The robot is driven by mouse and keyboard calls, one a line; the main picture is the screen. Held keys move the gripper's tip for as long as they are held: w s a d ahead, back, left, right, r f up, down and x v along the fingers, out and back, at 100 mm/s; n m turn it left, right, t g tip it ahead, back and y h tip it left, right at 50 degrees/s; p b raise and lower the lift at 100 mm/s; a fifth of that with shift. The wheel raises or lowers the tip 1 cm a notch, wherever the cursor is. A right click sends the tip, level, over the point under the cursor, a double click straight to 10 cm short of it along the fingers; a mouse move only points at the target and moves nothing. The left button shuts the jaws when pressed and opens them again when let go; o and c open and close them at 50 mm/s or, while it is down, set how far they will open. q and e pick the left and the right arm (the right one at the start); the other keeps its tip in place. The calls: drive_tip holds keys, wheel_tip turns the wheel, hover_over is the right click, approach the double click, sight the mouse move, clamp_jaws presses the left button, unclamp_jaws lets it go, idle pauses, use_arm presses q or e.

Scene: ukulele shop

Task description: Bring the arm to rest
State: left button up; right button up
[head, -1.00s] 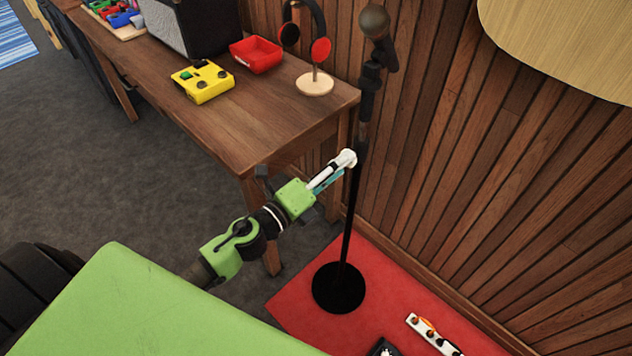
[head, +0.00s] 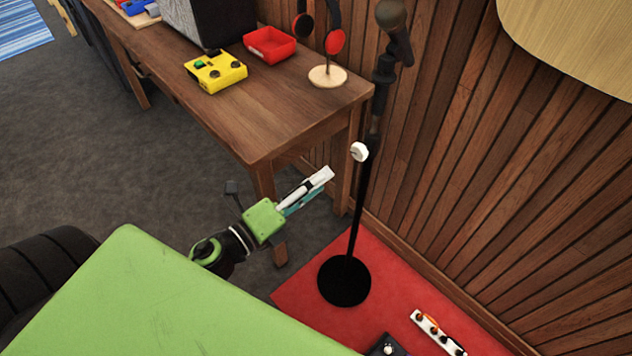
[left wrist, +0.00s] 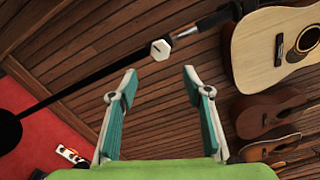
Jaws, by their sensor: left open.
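My left gripper (head: 308,190) is open and empty in the head view, left of the microphone stand (head: 354,222) and apart from it. In the left wrist view its two fingers (left wrist: 159,85) are spread with nothing between them. The stand is upright on a round black base (head: 344,281), with a microphone (head: 392,18) at its top. A small white knob (head: 359,152) sits on the pole; it also shows beyond the fingertips in the left wrist view (left wrist: 161,50). My right gripper is in neither view.
A wooden table (head: 270,125) at the back holds a yellow box (head: 215,72), a red tray (head: 268,45), headphones (head: 329,45) and a speaker (head: 207,20). A red mat (head: 400,290) lies under the stand. Several guitars (left wrist: 275,48) hang on the wood wall. Grey floor is open at left.

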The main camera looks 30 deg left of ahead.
use_arm(q)
drive_tip(key=s+a+f+n+g+y, duration=0.2)
drive_tip(key=f+n, duration=0.2)
drive_tip(key=f, duration=0.7)
drive_tip(key=s+a+f+n+g+y, duration=0.2)
drive_tip(key=f+n, duration=0.3)
drive_tip(key=f, duration=0.6)
drive_tip(key=s+a+f+n+g+y, duration=0.2)
drive_tip(key=s+f+n, duration=0.15)
drive_tip(key=f, duration=0.75)
drive_tip(key=s+d+f+n+g, duration=0.1)
drive_tip(key=s+f+n+g, duration=0.45)
drive_tip(key=s+f, duration=0.75)
drive_tip(key=s+d+f+n+g, duration=0.1)
drive_tip(key=s+f+n+g, duration=0.1)
drive_tip(key=s+f, duration=0.3)
drive_tip(key=s+d+f+n+g, duration=0.2)
drive_tip(key=s+f, duration=0.3)
drive_tip(key=s, duration=0.7)
drive_tip(key=shift+s+n, duration=0.15)
drive_tip(key=shift+n, duration=0.75)
